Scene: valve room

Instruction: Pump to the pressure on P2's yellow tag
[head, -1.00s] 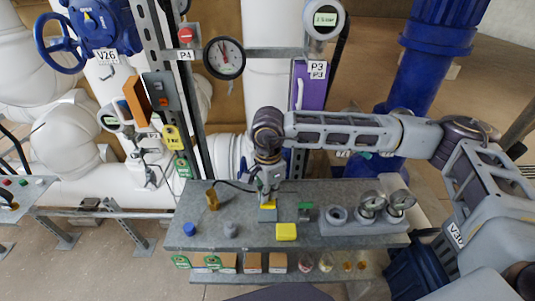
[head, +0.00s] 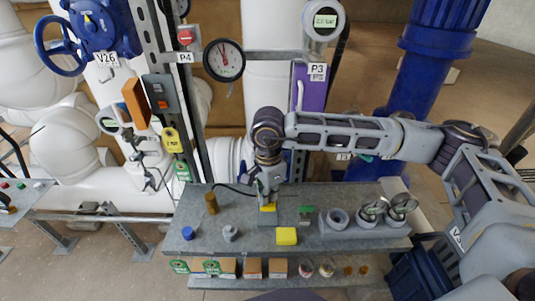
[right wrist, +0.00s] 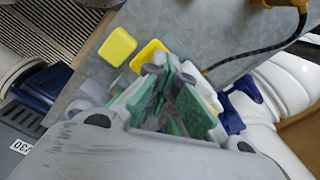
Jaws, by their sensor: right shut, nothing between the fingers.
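The yellow tag (head: 172,140) hangs left of the grey upright post; its writing is too small to read surely. A white round gauge (head: 108,122), likely P2, is to its left, its reading illegible. My right gripper (head: 268,196) is shut and empty, pointing down just above or on a yellow-topped grey block (head: 267,216) on the bench. In the right wrist view its green-padded fingers (right wrist: 175,97) are together beside a yellow piece (right wrist: 150,56); I cannot tell whether they touch. My left gripper is out of view.
The P4 dial (head: 223,60) and P3 display (head: 323,20) are above. A black cable runs near my gripper.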

